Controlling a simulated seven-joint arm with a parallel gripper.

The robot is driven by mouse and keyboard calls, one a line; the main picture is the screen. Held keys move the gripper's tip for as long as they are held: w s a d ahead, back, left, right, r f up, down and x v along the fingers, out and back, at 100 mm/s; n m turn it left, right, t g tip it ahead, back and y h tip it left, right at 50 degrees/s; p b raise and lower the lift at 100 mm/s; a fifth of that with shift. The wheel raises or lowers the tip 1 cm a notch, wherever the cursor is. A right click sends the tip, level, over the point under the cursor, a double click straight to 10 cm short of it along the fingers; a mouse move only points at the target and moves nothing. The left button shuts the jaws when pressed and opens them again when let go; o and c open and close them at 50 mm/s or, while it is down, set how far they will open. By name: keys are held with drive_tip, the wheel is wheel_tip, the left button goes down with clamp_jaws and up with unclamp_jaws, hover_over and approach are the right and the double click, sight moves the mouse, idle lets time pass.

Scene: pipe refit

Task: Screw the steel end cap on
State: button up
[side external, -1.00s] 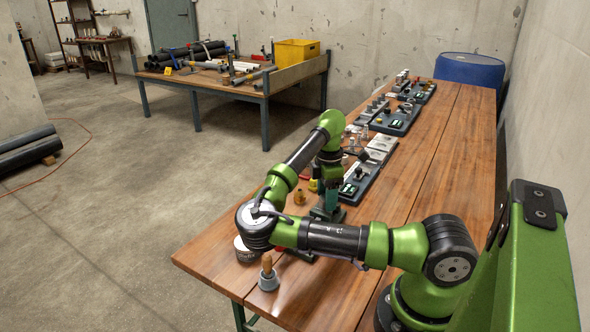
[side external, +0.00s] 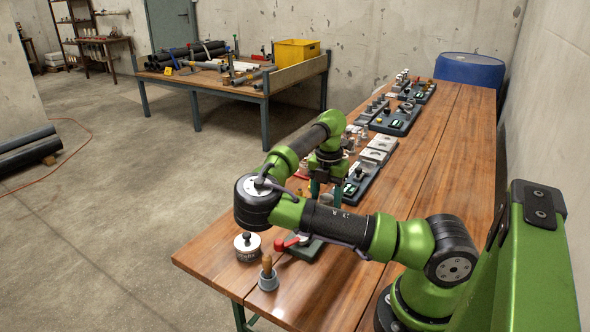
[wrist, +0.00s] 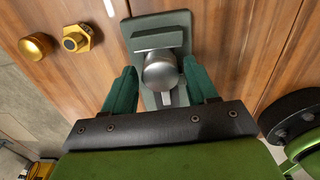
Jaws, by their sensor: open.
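My gripper (wrist: 161,88) is open. In the wrist view its two green fingers stand on either side of a round steel piece (wrist: 160,72), which looks like the steel end cap, with a gap at each side. The piece sits at a grey-green stand (wrist: 158,22) on the bench. I cannot tell whether it is threaded onto anything. In the side view my gripper (side external: 326,190) is low over the bench, and my arm hides most of what lies below it.
A round brass cap (wrist: 37,46) and a brass hex fitting (wrist: 77,40) lie left of the stand. A labelled tin (side external: 247,247), a grey cup (side external: 268,280) with a wooden handle and a red-handled fixture (side external: 290,242) stand near the bench's front. The bench's right side is clear.

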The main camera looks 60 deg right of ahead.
drive_tip(key=n, duration=0.2)
drive_tip(key=shift+n, duration=0.3)
drive_tip(key=n, duration=0.3)
drive_tip(key=shift+n, duration=1.5)
drive_tip(key=shift+n, duration=1.2)
drive_tip(key=n, duration=0.3)
drive_tip(key=shift+n, duration=0.3)
